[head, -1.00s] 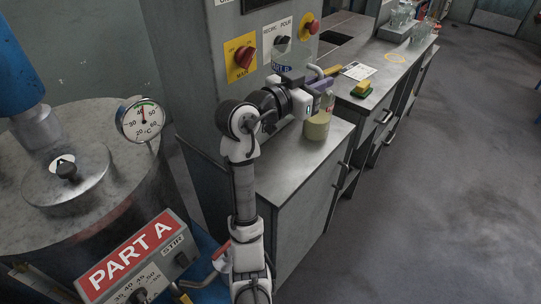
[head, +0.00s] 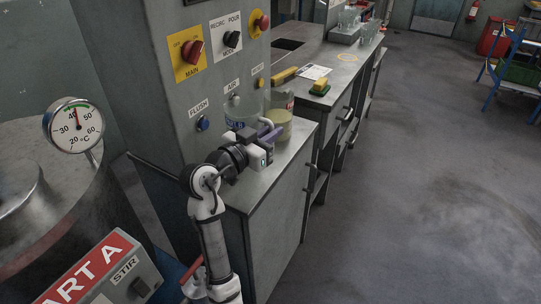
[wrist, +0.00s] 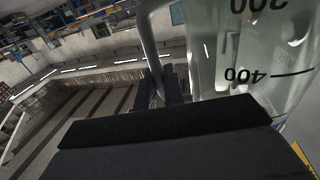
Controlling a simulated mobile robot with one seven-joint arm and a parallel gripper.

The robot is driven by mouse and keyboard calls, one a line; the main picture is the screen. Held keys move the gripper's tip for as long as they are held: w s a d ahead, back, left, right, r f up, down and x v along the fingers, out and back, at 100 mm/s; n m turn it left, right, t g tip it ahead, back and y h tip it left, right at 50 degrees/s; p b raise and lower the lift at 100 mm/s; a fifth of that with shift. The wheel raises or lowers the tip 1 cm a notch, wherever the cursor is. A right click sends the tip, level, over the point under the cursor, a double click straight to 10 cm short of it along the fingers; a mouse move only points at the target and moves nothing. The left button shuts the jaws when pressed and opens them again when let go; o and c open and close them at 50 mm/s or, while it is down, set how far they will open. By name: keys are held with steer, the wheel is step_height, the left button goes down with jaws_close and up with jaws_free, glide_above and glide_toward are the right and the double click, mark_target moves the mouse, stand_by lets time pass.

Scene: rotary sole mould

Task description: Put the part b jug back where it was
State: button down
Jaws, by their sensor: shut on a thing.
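The part b jug (head: 240,114) is clear with a blue marking and stands out in front of the grey control panel, over the near counter. My gripper (head: 271,136) is shut on its handle, with the purple fingers beside the jug. In the wrist view the jug wall (wrist: 258,60) with its 200 and 400 marks fills the right side. Its handle (wrist: 150,45) runs down between my gripper's fingers (wrist: 162,88). The jug looks upright in the head view. Its base is hidden by my arm, so I cannot tell whether it touches the counter.
A container of pale yellow liquid (head: 279,123) stands on the counter (head: 294,151), just right of the jug. A yellow and green sponge (head: 320,87) and a paper sheet (head: 314,71) lie farther back. The panel has switches and a flush button (head: 202,124).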

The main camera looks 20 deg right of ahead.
steer(key=shift+f+b, duration=1.25)
steer(key=shift+f, duration=0.85)
steer(key=shift+f+b, duration=0.25)
steer(key=shift+b, duration=0.05)
steer(key=c, duration=1.5)
jaws_free()
steer(key=shift+r, duration=0.1)
steer(key=shift+r+p, duration=0.25)
steer(key=shift+p, duration=0.2)
steer(key=b+v, duration=0.2)
steer(key=v, duration=0.5)
steer(key=shift+s+a+b, duration=0.2)
steer(key=shift+b, duration=0.15)
steer(key=shift+f, duration=0.15)
